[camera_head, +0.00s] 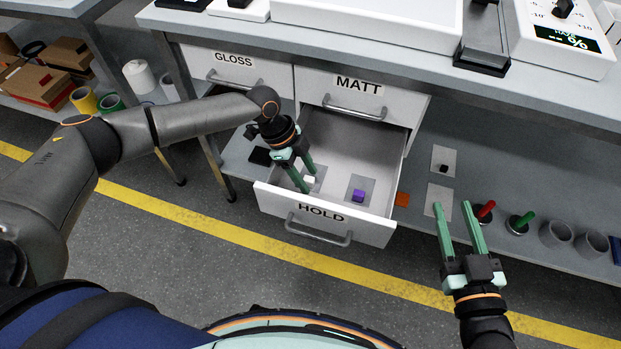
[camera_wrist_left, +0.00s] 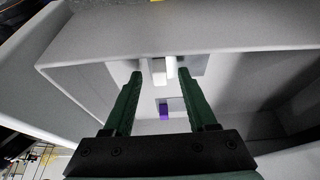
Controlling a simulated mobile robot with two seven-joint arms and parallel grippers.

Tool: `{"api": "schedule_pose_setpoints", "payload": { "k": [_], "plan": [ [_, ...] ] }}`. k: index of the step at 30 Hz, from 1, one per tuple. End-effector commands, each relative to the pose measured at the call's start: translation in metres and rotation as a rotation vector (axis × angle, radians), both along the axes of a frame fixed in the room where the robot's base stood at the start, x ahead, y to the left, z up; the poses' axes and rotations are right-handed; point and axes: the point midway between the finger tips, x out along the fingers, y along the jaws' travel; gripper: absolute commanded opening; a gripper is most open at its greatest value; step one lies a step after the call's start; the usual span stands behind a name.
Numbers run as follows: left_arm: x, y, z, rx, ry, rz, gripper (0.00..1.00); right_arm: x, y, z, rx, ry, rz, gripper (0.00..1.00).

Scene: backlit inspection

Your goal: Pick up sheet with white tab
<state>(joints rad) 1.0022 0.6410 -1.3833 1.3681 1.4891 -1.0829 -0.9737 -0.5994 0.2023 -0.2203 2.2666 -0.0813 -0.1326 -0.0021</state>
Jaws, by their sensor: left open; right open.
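The sheet with the white tab (camera_head: 309,179) lies in the open drawer marked HOLD (camera_head: 372,228), at its left side. The white tab also shows in the left wrist view (camera_wrist_left: 158,70), between the fingertips but beyond them. My left gripper (camera_head: 307,180) is open over this sheet, one finger on each side of the tab, and partly hides the sheet. A second sheet with a purple tab (camera_head: 358,195) lies to its right in the same drawer; the purple tab also shows in the left wrist view (camera_wrist_left: 163,111). My right gripper (camera_head: 453,207) is open and empty, right of the drawer.
Closed drawers marked GLOSS (camera_head: 235,75) and MATT (camera_head: 345,100) are above. The drawer walls surround the left gripper.

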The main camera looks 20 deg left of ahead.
Motion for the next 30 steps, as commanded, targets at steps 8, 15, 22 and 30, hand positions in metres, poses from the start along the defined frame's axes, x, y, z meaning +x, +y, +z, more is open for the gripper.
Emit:
{"api": "schedule_pose_setpoints", "payload": {
  "k": [8, 15, 22, 30],
  "plan": [
    [0.0000, -0.0003, -0.0010, 0.001, 0.000, 0.000, 0.56, 0.0004, -0.0001, 0.0026, 0.000, -0.010, 0.000, 0.45],
    [0.0000, -0.0002, -0.0009, 0.001, 0.000, 0.000, 0.29, 0.0004, -0.0001, 0.0022, -0.001, -0.009, 0.000, 0.45],
    [-0.0001, 0.0000, -0.0009, 0.001, 0.000, 0.000, 0.04, 0.0004, -0.0002, 0.0019, -0.001, -0.008, 0.000, 0.45],
    [-0.0001, 0.0000, -0.0009, 0.001, 0.000, 0.001, 0.00, 0.0004, -0.0002, 0.0017, 0.000, -0.006, 0.000, 0.45]
  ]
}}
